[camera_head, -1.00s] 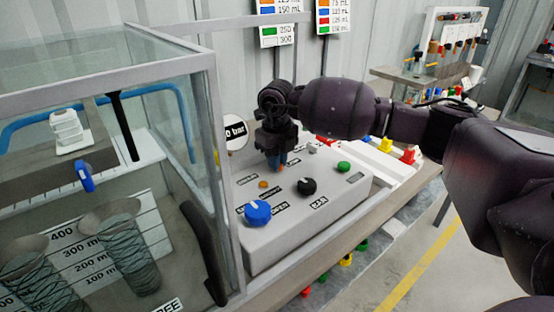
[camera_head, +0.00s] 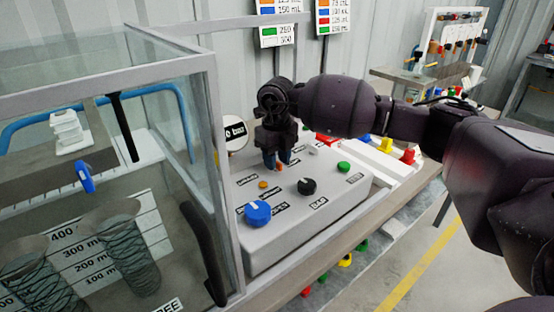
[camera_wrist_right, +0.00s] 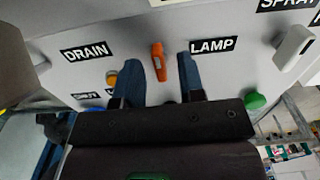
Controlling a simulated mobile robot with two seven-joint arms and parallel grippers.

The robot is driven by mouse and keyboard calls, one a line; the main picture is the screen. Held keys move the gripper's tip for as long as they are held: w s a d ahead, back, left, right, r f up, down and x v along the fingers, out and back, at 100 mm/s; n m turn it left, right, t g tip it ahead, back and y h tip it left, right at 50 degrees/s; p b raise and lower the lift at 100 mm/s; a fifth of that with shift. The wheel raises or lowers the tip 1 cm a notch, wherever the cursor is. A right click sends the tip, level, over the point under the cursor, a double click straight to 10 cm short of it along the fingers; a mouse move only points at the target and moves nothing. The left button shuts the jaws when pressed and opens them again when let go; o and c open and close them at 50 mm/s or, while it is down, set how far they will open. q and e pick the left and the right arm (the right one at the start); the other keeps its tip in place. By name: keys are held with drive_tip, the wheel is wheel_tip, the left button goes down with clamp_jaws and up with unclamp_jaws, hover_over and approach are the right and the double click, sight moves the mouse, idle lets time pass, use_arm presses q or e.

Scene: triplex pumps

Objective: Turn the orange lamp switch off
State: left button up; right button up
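The orange lamp switch (camera_wrist_right: 158,62) is a small lever on the grey control panel (camera_head: 330,208), between the DRAIN label (camera_wrist_right: 86,51) and the LAMP label (camera_wrist_right: 212,45). In the right wrist view my right gripper (camera_wrist_right: 160,72) is open, with one blue-grey fingertip on each side of the switch and a gap to each. In the head view the right gripper (camera_head: 277,161) points down over the back of the panel, and a bit of orange shows between its fingers. Whether the fingers touch the panel cannot be told. My left gripper is not in view.
The panel also carries a blue knob (camera_head: 257,213), a black knob (camera_head: 307,187), a green button (camera_head: 344,167), an orange button (camera_head: 263,184) and a pale switch (camera_wrist_right: 293,47). A glass-walled tank (camera_head: 214,150) stands close on the left.

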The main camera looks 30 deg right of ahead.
wheel_tip(320, 180, up, 10)
drive_tip(key=p, duration=0.1)
drive_tip(key=shift+r, duration=0.15)
idle(0.5)
